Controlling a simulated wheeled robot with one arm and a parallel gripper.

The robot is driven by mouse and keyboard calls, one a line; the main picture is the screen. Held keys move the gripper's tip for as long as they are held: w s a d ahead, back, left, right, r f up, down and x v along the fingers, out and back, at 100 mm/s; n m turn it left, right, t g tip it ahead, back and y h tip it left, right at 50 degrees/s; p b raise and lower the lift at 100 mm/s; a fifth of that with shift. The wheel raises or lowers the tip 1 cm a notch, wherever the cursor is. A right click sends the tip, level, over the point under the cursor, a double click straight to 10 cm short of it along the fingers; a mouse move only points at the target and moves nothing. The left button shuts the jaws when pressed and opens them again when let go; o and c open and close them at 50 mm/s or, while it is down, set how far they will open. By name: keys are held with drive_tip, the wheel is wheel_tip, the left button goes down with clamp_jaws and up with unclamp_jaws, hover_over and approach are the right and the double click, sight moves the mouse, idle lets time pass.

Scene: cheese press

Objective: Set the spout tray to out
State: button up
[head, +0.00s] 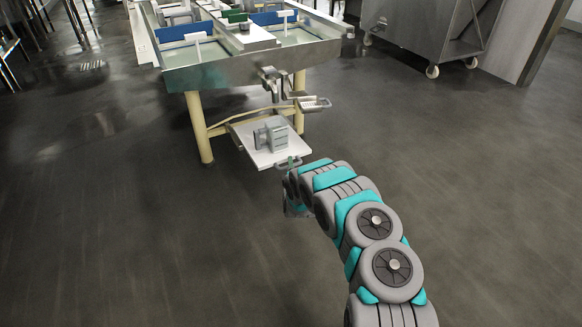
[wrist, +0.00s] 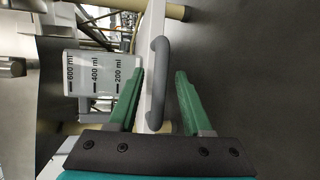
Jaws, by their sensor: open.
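The spout tray appears to be the white tray (head: 247,135) low at the front of the press table, with a grey handle (head: 289,163) on its near edge. The tray sticks out in front of the table legs. In the wrist view the tray's white edge (wrist: 150,65) runs up the picture, with the grey handle (wrist: 159,50) beside it. My gripper (head: 291,166) is at the handle; in the wrist view my gripper (wrist: 161,75) is open, its green fingers on either side of the handle. Gaps remain beside the handle, and I cannot tell of any contact.
A grey container (head: 271,134) stands on the tray; the wrist view shows a jug with ml marks (wrist: 97,76). The metal press table (head: 250,68) is above, with a small perforated tray (head: 314,103) jutting right. A wheeled metal cart (head: 425,35) stands back right. The floor around is clear.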

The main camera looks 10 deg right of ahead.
clamp_jaws()
drive_tip(key=shift+f, duration=0.1)
idle(1.2)
